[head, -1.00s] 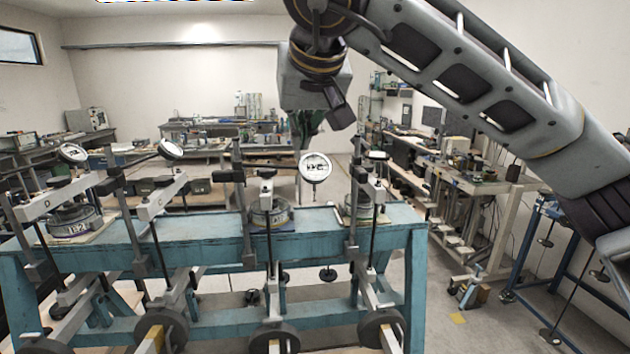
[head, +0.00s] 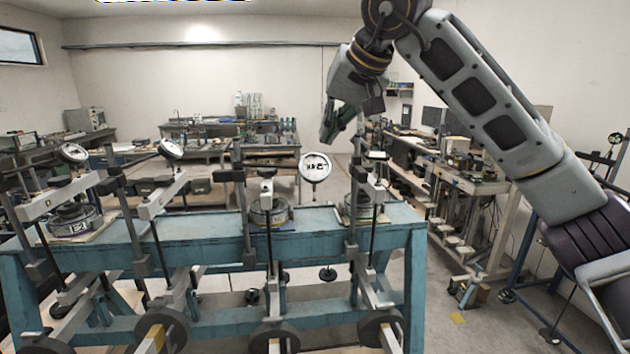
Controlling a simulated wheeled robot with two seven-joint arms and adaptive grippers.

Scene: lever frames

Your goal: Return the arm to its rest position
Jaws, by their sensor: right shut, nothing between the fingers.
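My right arm (head: 490,110) comes in from the right edge and bends down at the top of the head view. Its gripper (head: 327,138) is shut and empty. It hangs tilted down and to the left, above the back right part of the blue bench and apart from it in the picture. A round white dial gauge (head: 316,168) shows just below and left of the fingertips. I cannot tell how far the gripper is from the gauge in depth. My left gripper is not in view.
A blue lever-frame bench (head: 180,247) fills the lower left, with upright posts, dial gauges and round weights (head: 383,329). A cluttered cart (head: 470,180) stands right of it. Worktables (head: 200,150) line the back wall. Bare floor (head: 455,318) shows right of the bench.

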